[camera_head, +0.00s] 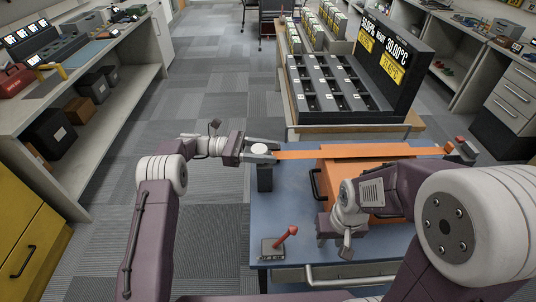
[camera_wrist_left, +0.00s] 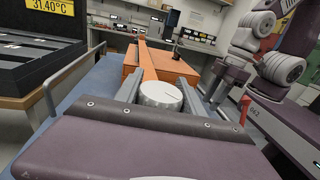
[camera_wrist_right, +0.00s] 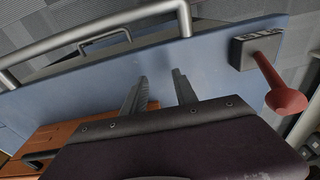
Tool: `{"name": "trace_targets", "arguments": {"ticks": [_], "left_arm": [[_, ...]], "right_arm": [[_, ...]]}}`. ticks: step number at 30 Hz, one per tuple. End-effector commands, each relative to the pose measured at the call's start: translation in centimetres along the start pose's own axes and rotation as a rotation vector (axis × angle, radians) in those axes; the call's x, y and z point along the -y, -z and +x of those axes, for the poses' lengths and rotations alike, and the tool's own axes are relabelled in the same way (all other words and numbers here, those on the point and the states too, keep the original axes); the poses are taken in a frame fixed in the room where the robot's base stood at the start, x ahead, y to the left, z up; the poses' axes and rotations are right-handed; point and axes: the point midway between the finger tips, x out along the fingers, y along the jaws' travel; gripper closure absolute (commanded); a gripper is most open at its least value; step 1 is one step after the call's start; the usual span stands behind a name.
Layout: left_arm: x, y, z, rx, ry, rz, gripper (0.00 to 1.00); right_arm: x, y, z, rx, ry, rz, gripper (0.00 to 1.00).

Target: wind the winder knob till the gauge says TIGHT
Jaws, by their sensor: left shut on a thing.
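The winder knob (camera_wrist_left: 160,95) is a round pale knob with a dark line on its top, in the left wrist view. In the head view the knob (camera_head: 260,149) sits on a dark post at the cart's far left corner. My left gripper (camera_head: 262,150) is shut on it, one finger on each side. An orange strap (camera_head: 295,155) runs from the winder across an orange case (camera_head: 330,180). No gauge reading can be made out. My right gripper (camera_wrist_right: 160,75) is open and empty, low over the blue cart top (camera_wrist_right: 90,92).
A red lever on a grey base (camera_head: 275,246) stands at the cart's near left. A metal rail (camera_head: 340,276) runs along the near edge. A black slotted rack (camera_head: 335,90) with temperature displays stands beyond the cart. Floor is clear to the left.

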Motion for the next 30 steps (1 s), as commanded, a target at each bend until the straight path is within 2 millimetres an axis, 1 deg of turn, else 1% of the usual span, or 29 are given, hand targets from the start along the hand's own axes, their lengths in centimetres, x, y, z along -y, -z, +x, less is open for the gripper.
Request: {"name": "trace_targets", "arguments": {"ticks": [3,16,17,18,19,27,29,30], "left_arm": [[0.06,0.10,0.01,0.002,0.019,-0.001,0.94],[0.08,-0.06,0.01,0.003,0.028,-0.002,0.94],[0.08,-0.06,0.01,0.003,0.028,-0.002,0.51],[0.08,-0.06,0.01,0.003,0.027,-0.002,0.40],[0.08,-0.06,0.01,0.003,0.027,-0.001,0.32],[0.07,-0.05,0.00,0.002,0.027,-0.001,0.32],[0.04,-0.02,-0.25,0.002,0.026,0.000,0.32],[-0.01,0.01,-0.69,0.002,0.025,0.002,0.32]], "right_arm": [[-0.01,-0.03,0.32,0.000,0.000,0.000,0.66],[-0.01,-0.03,0.33,0.000,0.000,0.000,0.66],[-0.01,-0.03,0.33,0.000,0.000,0.000,0.66],[-0.01,-0.03,0.33,0.000,0.000,0.000,0.66],[-0.01,-0.04,0.33,0.000,0.000,0.000,0.66],[-0.01,-0.03,0.34,0.000,0.000,0.000,0.66],[-0.01,-0.04,0.38,0.000,0.000,0.000,0.66],[-0.01,-0.05,0.44,0.000,0.000,0.000,0.66]]}}
